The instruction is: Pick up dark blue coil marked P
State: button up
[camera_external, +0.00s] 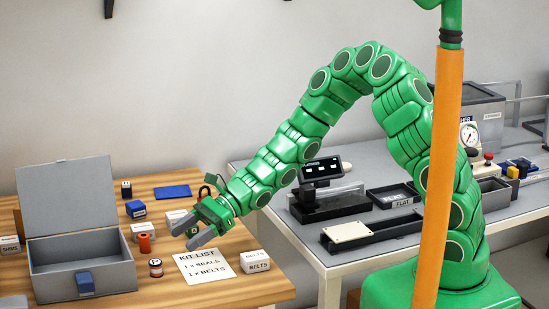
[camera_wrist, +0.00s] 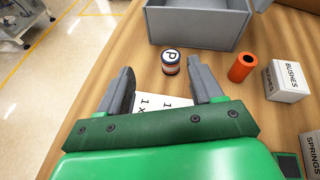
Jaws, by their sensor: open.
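The coil marked P (camera_wrist: 171,67) is a small upright cylinder with a white top bearing a black P; its side shows dark and orange-red bands. It stands on the wooden table, in front of the grey box, and shows in the external view (camera_external: 155,269). My gripper (camera_external: 189,235) is open and empty above the table, to the right of and higher than the coil in the external view. In the wrist view, the coil lies ahead, between the lines of my two fingers (camera_wrist: 160,68), nearer the right finger, apart from both.
The open grey box (camera_external: 60,270) stands behind the coil in the wrist view. An orange cylinder (camera_wrist: 241,67) and a white BUSHES box (camera_wrist: 286,80) are to its right. A kit list sheet (camera_external: 208,265) lies below my gripper. A BELTS box (camera_external: 255,262) is beside it.

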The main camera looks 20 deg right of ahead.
aim_at(156, 269)
jog(key=f, duration=0.1)
jog(key=f+m, duration=0.1)
jog(key=f, duration=0.1)
jog(key=shift+w+a+f+t, duration=0.2)
jog(key=shift+a+f+t, duration=0.1)
jog(key=shift+a, duration=0.1)
jog(key=shift+x, duration=1.1)
jog(key=shift+w+x, duration=0.15)
jog(key=shift+x, duration=0.65)
jog(key=shift+w+x, duration=0.15)
jog(key=shift+x, duration=1.8)
jog(key=shift+w+d+f, duration=0.1)
jog(key=shift+f, duration=0.05)
jog(key=shift+c, duration=0.2)
jog(key=c, duration=1.1)
